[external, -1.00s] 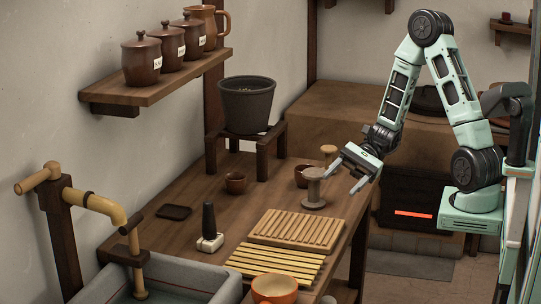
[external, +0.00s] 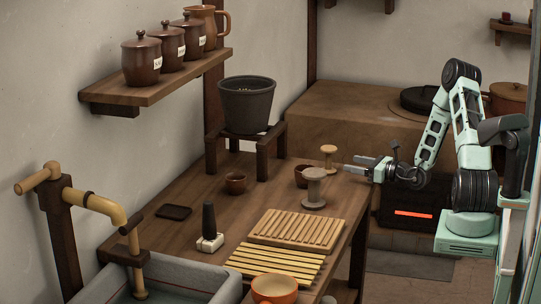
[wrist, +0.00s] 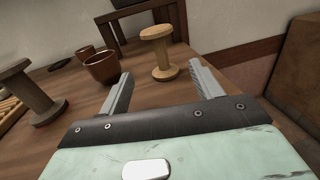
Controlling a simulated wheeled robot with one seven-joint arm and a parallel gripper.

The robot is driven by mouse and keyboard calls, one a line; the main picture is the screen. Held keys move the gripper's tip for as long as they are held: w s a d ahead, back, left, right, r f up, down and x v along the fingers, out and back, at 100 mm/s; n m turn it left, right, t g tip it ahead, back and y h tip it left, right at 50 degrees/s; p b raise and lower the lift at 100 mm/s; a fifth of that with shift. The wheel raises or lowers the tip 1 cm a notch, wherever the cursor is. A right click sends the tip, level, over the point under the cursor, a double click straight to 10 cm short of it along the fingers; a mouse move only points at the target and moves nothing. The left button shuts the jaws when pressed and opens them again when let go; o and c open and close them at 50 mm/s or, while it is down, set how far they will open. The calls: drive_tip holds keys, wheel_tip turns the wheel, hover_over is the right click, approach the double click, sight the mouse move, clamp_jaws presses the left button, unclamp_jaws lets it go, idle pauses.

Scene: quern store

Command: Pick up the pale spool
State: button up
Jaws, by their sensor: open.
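The pale spool (external: 328,154) stands upright on the wooden table (external: 190,238) near its right edge. In the wrist view the pale spool (wrist: 161,57) stands ahead, between the lines of the two fingers and beyond their tips. My gripper (external: 348,167) is open and empty, just right of the spool in the external view and apart from it. Its fingers also show in the wrist view (wrist: 160,76). A darker grey-brown spool (external: 314,190) stands nearer the camera; it is at the left in the wrist view (wrist: 32,92).
A brown cup (external: 301,176) stands close beside the pale spool; in the wrist view it is near the left finger (wrist: 102,66). A second cup (external: 236,183) is farther left. A wooden stand (external: 263,158) bears a dark pot (external: 247,102). Slatted racks (external: 297,228) lie nearer.

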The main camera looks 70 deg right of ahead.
sight(323, 158)
drive_tip(key=w, duration=0.4)
drive_tip(key=w+d, duration=0.1)
drive_tip(key=w, duration=0.2)
drive_tip(key=w+d+b, duration=0.1)
drive_tip(key=w, duration=0.3)
drive_tip(key=shift+w, duration=0.3)
drive_tip(key=c, duration=1.1)
